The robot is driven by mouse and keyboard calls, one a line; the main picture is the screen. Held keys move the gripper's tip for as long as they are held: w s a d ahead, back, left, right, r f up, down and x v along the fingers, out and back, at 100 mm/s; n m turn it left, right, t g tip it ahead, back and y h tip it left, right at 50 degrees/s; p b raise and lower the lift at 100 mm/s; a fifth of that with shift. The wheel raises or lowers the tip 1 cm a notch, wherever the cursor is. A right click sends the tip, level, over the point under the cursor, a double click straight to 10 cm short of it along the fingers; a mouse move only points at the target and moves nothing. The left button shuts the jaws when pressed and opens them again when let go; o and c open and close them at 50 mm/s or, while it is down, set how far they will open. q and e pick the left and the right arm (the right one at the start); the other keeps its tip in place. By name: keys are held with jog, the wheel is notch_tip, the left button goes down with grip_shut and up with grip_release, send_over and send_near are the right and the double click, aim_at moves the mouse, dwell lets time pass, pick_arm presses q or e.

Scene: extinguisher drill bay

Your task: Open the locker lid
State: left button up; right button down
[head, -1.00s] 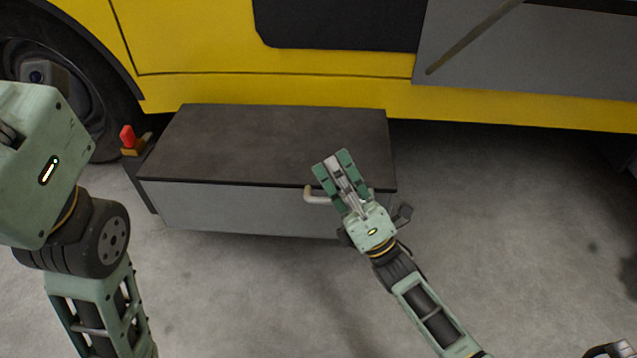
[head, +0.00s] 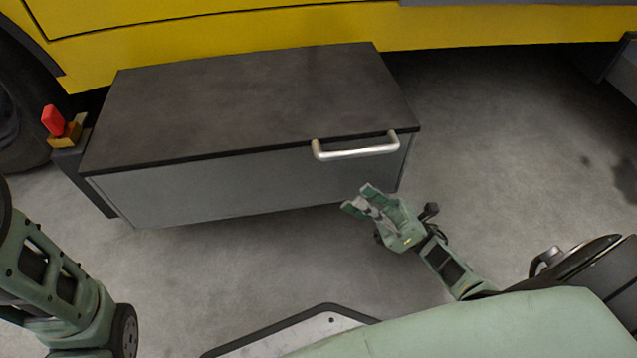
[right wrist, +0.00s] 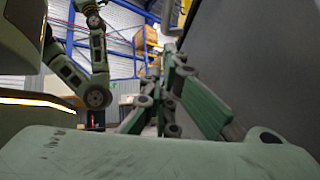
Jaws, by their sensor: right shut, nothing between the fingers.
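The locker (head: 235,185) is a grey box with a flat dark lid (head: 250,95), standing beside the yellow vehicle. The lid lies shut on it. A pale bar handle (head: 355,150) sits at the right of the lid's front edge, and nothing holds it. My right gripper (head: 358,198) is shut and empty, below and in front of the handle and apart from it in the picture. Its green fingers also show close up in the right wrist view (right wrist: 180,95), beside a dark grey surface. My left arm shows at the left, but its gripper is out of view.
The yellow vehicle (head: 270,27) runs along the back, with a dark wheel (head: 20,125) at the left. A red piece on a yellow block (head: 62,128) stands by the locker's left end. The concrete floor (head: 500,180) right of the locker is clear.

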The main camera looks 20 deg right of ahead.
jog(key=b+x, duration=0.1)
jog(key=x, duration=0.8)
jog(key=shift+a+r, duration=0.2)
jog(key=shift+r, duration=0.1)
